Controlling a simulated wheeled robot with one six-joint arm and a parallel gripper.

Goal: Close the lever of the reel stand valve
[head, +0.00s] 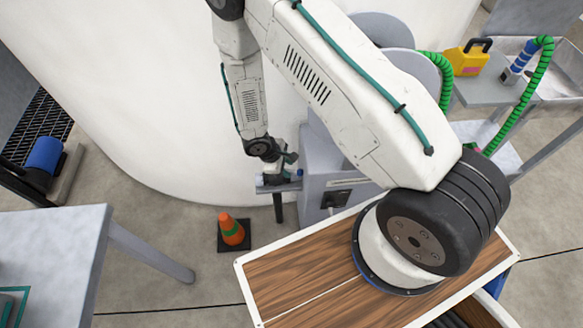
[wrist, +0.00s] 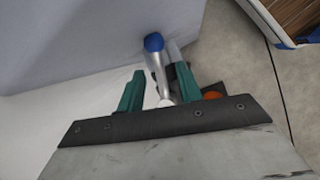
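The reel stand (head: 325,165) is a grey box with grey reel discs, standing right of my gripper in the head view. The valve lever (wrist: 158,75) shows in the wrist view as a silver rod with a blue round knob (wrist: 153,43) at its end. My gripper (wrist: 160,72) has two green fingers, well apart, one on each side of the rod; I cannot tell whether either touches it. In the head view my gripper (head: 277,168) is small beside the stand, and the valve body is mostly hidden behind it.
A grey table (head: 50,240) is at left. Green hose (head: 520,95) and a cart with a yellow can (head: 467,60) are at right. A curved white wall rises behind.

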